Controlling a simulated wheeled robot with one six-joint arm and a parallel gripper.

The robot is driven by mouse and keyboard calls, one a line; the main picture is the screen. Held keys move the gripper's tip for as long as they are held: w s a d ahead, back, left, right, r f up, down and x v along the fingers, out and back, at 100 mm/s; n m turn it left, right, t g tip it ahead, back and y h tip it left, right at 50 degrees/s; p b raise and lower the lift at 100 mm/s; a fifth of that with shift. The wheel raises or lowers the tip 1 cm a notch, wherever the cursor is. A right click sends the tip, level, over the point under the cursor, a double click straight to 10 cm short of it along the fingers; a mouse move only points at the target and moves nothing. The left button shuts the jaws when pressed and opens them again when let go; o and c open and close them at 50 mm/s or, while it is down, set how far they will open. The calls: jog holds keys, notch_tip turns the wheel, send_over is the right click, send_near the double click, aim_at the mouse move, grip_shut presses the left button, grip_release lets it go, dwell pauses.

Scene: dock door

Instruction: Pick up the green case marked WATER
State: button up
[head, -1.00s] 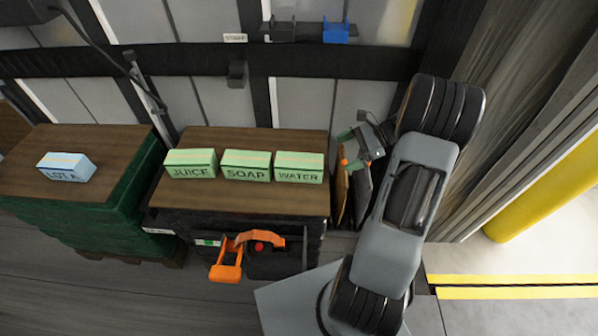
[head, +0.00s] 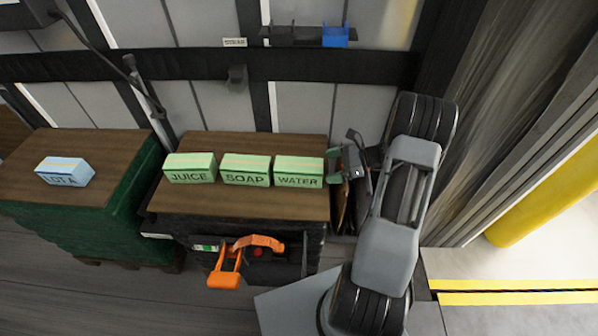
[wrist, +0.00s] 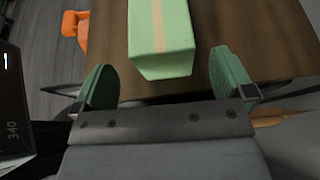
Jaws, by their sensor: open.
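The green case marked WATER (head: 298,173) stands at the right end of a row of three green cases on a brown wooden top. My gripper (head: 338,166) is just right of it, at about its height. In the wrist view the green case's end (wrist: 162,45) lies ahead, between and beyond the two green fingers of my gripper (wrist: 169,82). The fingers are spread apart with nothing between their tips. The case's lettering is hidden in the wrist view.
The JUICE case (head: 190,168) and SOAP case (head: 246,170) stand left of WATER, close together. A blue LOT A case (head: 65,172) sits on the left stack. An orange handle (head: 225,280) sticks out below the top (head: 235,205). Dark panels (head: 347,205) stand beneath my gripper.

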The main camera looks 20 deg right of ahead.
aim_at(318, 167)
jog(key=shift+x, duration=2.45)
jog(key=shift+w, duration=0.15)
jog(key=shift+r, duration=0.1)
jog(key=c, duration=1.5)
jog(key=shift+c, duration=0.2)
